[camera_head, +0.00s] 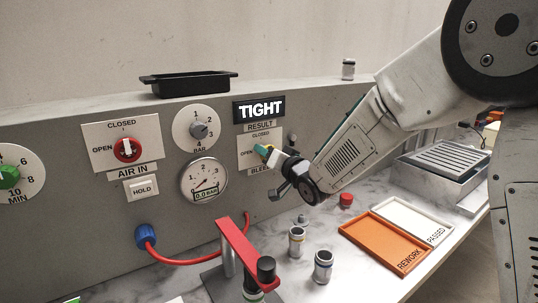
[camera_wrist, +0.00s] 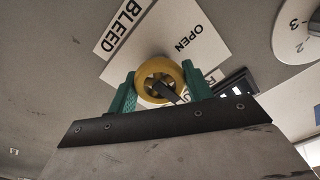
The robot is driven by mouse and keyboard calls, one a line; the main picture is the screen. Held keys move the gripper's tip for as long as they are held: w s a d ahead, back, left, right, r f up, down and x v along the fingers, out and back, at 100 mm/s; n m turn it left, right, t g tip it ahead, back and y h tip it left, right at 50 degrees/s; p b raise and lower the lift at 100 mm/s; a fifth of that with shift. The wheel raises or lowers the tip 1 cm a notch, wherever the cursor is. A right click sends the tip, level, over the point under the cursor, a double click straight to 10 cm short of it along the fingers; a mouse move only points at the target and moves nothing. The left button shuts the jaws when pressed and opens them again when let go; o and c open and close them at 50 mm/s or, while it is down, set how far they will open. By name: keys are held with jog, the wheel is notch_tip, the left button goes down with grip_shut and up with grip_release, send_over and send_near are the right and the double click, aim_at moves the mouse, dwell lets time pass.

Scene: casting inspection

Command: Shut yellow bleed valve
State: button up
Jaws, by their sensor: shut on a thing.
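The yellow bleed valve (camera_wrist: 160,80) is a round knob on a white plate (camera_wrist: 172,42) marked OPEN and BLEED in the wrist view. My gripper (camera_wrist: 160,92) has its green fingers on either side of the knob, shut on it. A dark pointer bar on the knob's face slants toward the lower right of the wrist view. In the head view my gripper (camera_head: 267,153) is at the panel over the BLEED plate (camera_head: 258,137); the knob is mostly hidden there. CLOSED shows at the top of that plate and OPEN at its left.
The panel also carries the red AIR IN knob (camera_head: 127,149), a gauge (camera_head: 204,182) reading about 0.0 bar and a TIGHT display (camera_head: 259,109). On the bench below stand a red clamp (camera_head: 243,254), metal castings (camera_head: 323,265) and the orange REWORK tray (camera_head: 385,247).

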dwell(0.4)
jog(key=o, duration=1)
jog(key=v, duration=0.7)
jog(key=shift+s+d, duration=0.2)
jog(key=shift+s, duration=0.15)
